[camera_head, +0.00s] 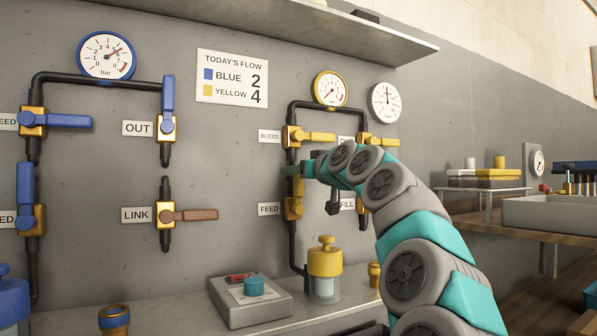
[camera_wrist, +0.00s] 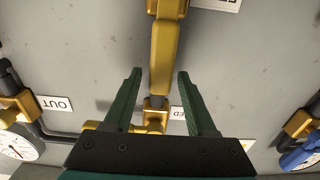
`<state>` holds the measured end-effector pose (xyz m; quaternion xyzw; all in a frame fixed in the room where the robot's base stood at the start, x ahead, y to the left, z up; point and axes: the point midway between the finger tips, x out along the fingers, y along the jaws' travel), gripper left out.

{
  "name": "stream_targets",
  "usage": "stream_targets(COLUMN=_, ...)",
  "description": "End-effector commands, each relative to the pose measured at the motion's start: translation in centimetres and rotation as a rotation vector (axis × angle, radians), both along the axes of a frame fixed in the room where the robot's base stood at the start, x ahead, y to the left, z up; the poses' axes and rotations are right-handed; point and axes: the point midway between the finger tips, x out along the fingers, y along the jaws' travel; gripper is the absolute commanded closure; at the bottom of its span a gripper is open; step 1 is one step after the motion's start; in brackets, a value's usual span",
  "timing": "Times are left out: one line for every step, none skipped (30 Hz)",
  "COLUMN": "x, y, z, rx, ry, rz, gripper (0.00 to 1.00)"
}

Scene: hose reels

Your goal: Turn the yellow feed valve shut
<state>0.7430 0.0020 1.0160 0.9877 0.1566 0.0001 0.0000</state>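The yellow feed valve (camera_head: 293,208) is on the black pipe beside the FEED label (camera_head: 269,209). In the head view my gripper (camera_head: 292,170) is just above the feed valve's body.
The yellow bleed valve (camera_head: 293,136) is just above, its handle (camera_head: 320,137) sideways. Another yellow valve (camera_head: 364,142) stands right of it. Below are a yellow-capped jar (camera_head: 325,260) and a grey box (camera_head: 250,300).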

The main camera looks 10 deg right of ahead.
Motion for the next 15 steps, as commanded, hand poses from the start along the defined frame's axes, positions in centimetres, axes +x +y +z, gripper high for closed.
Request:
stream_targets(x=-0.01, y=0.00, z=0.00, rx=0.000, ry=0.000, rz=0.000, gripper=0.50)
stream_targets(x=-0.01, y=-0.01, z=0.00, rx=0.000, ry=0.000, rz=0.000, gripper=0.53)
stream_targets(x=-0.01, y=-0.01, z=0.00, rx=0.000, ry=0.000, rz=0.000, gripper=0.58)
stream_targets(x=-0.01, y=-0.01, z=0.00, rx=0.000, ry=0.000, rz=0.000, gripper=0.61)
stream_targets(x=-0.01, y=-0.01, z=0.00, rx=0.000, ry=0.000, rz=0.000, gripper=0.65)
stream_targets(x=-0.01, y=-0.01, z=-0.01, rx=0.000, ry=0.000, rz=0.000, gripper=0.69)
stream_targets(x=-0.01, y=-0.01, z=-0.01, rx=0.000, ry=0.000, rz=0.000, gripper=0.73)
stream_targets(x=-0.01, y=-0.01, z=0.00, rx=0.000, ry=0.000, rz=0.000, gripper=0.76)
stream_targets(x=-0.01, y=-0.01, z=0.00, rx=0.000, ry=0.000, rz=0.000, gripper=0.80)
stream_targets(x=-0.01, y=0.00, z=-0.01, rx=0.000, ry=0.000, rz=0.000, gripper=0.84)
stream_targets(x=-0.01, y=0.00, z=-0.01, rx=0.000, ry=0.000, rz=0.000, gripper=0.87)
stream_targets(x=-0.01, y=0.00, z=-0.01, rx=0.000, ry=0.000, rz=0.000, gripper=0.92)
stream_targets(x=-0.01, y=0.00, z=-0.01, rx=0.000, ry=0.000, rz=0.000, gripper=0.95)
stream_targets(x=-0.01, y=0.00, z=-0.01, rx=0.000, ry=0.000, rz=0.000, gripper=0.98)
stream_targets(x=-0.01, y=0.00, z=-0.01, rx=0.000, ry=0.000, rz=0.000, gripper=1.00)
